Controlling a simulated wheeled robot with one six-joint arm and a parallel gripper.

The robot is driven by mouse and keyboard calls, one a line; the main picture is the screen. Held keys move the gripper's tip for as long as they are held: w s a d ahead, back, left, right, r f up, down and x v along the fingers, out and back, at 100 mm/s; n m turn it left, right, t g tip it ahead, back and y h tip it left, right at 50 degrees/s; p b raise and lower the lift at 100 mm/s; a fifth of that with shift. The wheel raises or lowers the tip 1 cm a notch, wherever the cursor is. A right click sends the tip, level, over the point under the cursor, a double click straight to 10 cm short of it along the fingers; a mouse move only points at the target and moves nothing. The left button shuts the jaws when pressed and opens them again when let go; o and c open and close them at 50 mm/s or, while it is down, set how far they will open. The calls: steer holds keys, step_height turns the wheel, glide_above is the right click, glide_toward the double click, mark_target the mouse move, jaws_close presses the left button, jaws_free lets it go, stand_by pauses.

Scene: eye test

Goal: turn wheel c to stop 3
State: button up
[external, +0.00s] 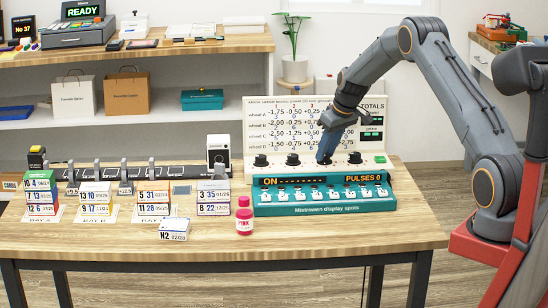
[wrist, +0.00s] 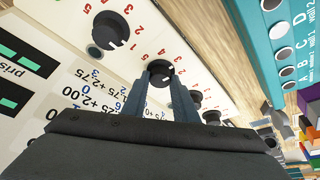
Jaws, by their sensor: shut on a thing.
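A cream and teal machine (external: 258,183) stands on the wooden table, with a row of black wheels along its front ledge. My gripper (external: 325,155) reaches down onto the third wheel from the left, which I take as wheel c; it hides most of that wheel in the external view. In the wrist view my gripper (wrist: 157,80) has one finger on each side of wheel c (wrist: 159,67), shut on it. Red stop numbers ring the wheel. The stop it points at is too small to tell.
Wheel D (external: 355,158) is close on the right; wheel B (external: 292,160) and wheel A (external: 261,161) are on the left. A printed board (external: 285,105) rises behind the wheels. A pink bottle (external: 244,218) stands in front left.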

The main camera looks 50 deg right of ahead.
steer(key=shift+n+y+b, duration=0.3)
steer(key=shift+n+b, duration=0.2)
steer(key=shift+n, duration=0.3)
steer(key=o, duration=1.1)
steer(key=shift+c, duration=0.2)
steer(key=b+v, duration=0.1)
steer(key=v, duration=0.6)
steer(key=shift+s+r, duration=0.2)
steer(key=shift+r, duration=0.2)
steer(key=shift+d, duration=0.1)
